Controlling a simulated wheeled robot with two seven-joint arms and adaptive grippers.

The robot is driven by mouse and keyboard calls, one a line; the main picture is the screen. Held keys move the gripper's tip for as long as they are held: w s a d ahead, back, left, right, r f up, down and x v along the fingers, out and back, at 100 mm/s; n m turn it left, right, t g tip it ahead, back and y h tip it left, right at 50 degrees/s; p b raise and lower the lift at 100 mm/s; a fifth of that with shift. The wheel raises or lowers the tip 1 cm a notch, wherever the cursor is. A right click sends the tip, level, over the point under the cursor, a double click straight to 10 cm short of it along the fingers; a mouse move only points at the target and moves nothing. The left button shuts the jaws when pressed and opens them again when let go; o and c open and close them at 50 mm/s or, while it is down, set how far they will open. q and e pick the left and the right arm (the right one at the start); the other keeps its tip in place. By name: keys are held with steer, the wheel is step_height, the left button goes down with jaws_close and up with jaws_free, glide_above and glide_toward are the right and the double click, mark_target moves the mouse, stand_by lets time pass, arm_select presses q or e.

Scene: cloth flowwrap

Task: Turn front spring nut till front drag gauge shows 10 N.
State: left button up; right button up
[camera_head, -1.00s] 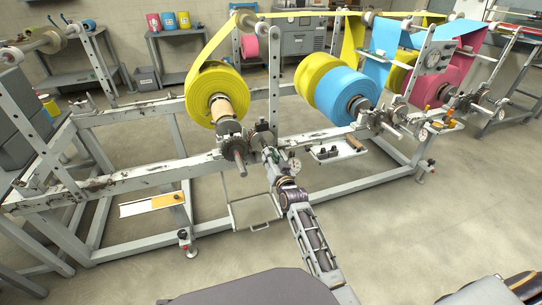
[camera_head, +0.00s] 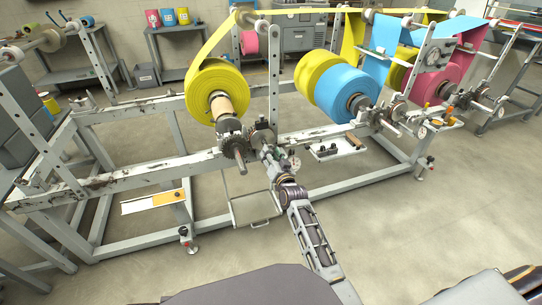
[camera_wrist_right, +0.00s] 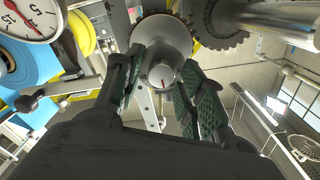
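In the head view my right gripper (camera_head: 270,152) is at the brake beside the front yellow roll (camera_head: 217,90). The front drag gauge (camera_head: 294,163) is a small dial there; part of a dial (camera_wrist_right: 28,16) with a red needle shows in the wrist view, its reading unclear. My left gripper is out of view.
A toothed wheel (camera_wrist_right: 214,25) and a thick metal shaft (camera_wrist_right: 275,18) are close to the right finger. The machine frame (camera_head: 140,176) runs left of the arm. A blue roll (camera_head: 345,92) is to the right.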

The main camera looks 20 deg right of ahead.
stand_by(0.3)
steer(key=shift+s+f, duration=0.1)
steer(key=shift+s, duration=0.05)
steer(key=s, duration=1.1)
steer(key=shift+s+d, duration=0.15)
steer(key=shift+s, duration=0.2)
stand_by(0.4)
stand_by(0.5)
